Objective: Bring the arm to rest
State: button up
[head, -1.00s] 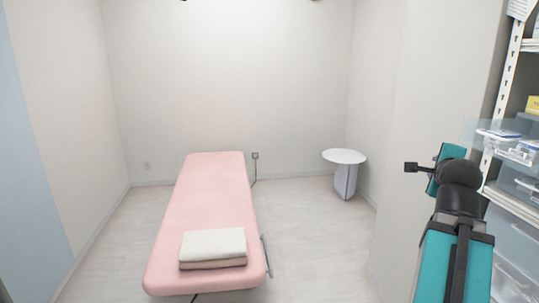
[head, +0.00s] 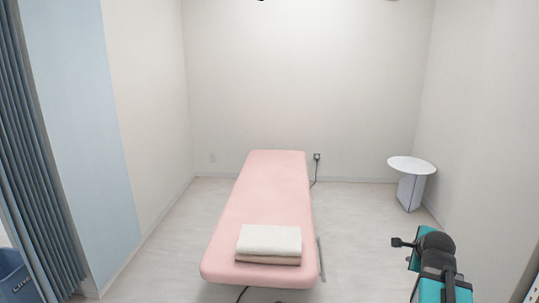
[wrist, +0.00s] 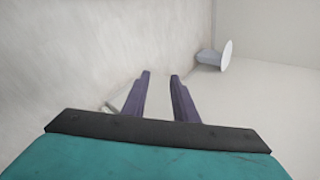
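My arm (head: 440,270) is at the lower right of the head view, folded and held to the right of the pink bed. Its teal and black links show, and its lower part is cut off by the frame edge. In the wrist view my gripper (wrist: 160,75) has two dark purple fingers standing apart with a clear gap. Nothing is between them, and they touch nothing that I can see.
A pink treatment bed (head: 265,205) with folded towels (head: 269,243) stands ahead. A round white side table (head: 411,165) is at the back right and shows in the wrist view (wrist: 226,56). A blue-grey curtain (head: 35,150) and blue bin (head: 14,277) are left. Floor beside the bed is clear.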

jog(key=s+a+f+n+g+y, duration=0.1)
jog(key=s+a+f+n+g, duration=0.1)
jog(key=a+f, duration=0.75)
jog(key=s+a+f+n+g+y, duration=0.25)
jog(key=a+f, duration=0.35)
jog(key=f, duration=0.7)
jog(key=s+a+f+n+g, duration=0.1)
jog(key=s+a+f+n, duration=0.2)
jog(key=a+f, duration=0.65)
jog(key=s+a+f+n+g, duration=0.2)
jog(key=s+a+f, duration=0.2)
jog(key=s+f, duration=0.25)
jog(key=s+a+f+n+g, duration=0.2)
jog(key=s+a+f+n, duration=0.1)
jog(key=s+f, duration=0.35)
jog(key=s+a+f+n+g, duration=0.1)
jog(key=s+f+n+g, duration=0.1)
jog(key=s+n, duration=0.4)
jog(key=s+f+n+g, duration=0.2)
jog(key=s+f+n, duration=0.2)
jog(key=s, duration=0.5)
jog(key=shift+s+a+n, duration=0.2)
jog(key=shift+a+n, duration=0.2)
jog(key=shift+n, duration=0.65)
jog(key=shift+d+r+g, duration=0.1)
jog(key=shift+g, duration=0.15)
